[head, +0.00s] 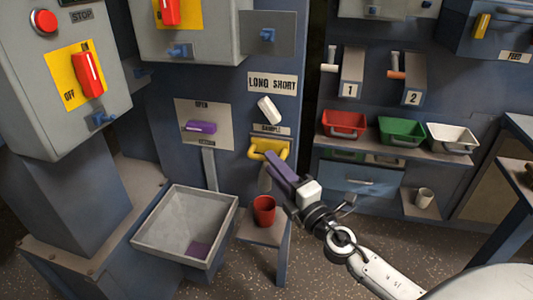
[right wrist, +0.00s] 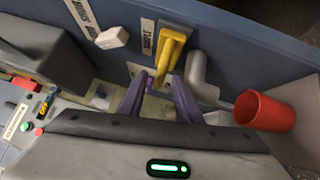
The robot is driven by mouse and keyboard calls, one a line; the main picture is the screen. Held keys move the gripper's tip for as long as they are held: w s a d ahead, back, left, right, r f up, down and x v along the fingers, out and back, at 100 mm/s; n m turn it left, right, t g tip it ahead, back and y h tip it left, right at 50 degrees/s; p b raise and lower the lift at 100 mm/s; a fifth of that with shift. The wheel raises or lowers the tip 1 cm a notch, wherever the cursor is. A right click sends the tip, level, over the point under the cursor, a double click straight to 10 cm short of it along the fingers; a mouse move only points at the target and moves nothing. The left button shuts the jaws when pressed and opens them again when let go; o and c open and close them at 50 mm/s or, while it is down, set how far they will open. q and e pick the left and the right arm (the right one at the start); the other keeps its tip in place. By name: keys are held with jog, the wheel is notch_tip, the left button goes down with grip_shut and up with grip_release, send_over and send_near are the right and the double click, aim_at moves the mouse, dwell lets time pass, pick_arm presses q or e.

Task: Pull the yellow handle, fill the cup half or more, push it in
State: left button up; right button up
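The yellow handle (head: 283,148) sticks out of the blue wall panel under the SAMPLE label. It also shows in the right wrist view (right wrist: 171,50). My right gripper (head: 272,165) has purple fingers and is at the handle. In the right wrist view its fingers (right wrist: 160,80) are apart, with the handle's near end between or just beyond their tips; I cannot tell if they touch it. The red cup (head: 263,211) stands upright on a small stand below the grey spout (head: 265,184). Its contents cannot be made out. My left gripper is not in view.
A grey hopper tray (head: 148,241) stands left of the cup stand (head: 270,236). A white lever (head: 269,110) sits above the handle, and a purple slide handle (head: 201,127) to the left. Red (head: 344,132), green (head: 401,140) and white bins (head: 453,146) are on a shelf at right.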

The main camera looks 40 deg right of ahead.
jog(key=shift+w+d+r, duration=0.1)
jog(key=shift+w, duration=0.9)
jog(key=shift+w+d+r, duration=0.1)
jog(key=shift+w, duration=0.85)
grip_shut()
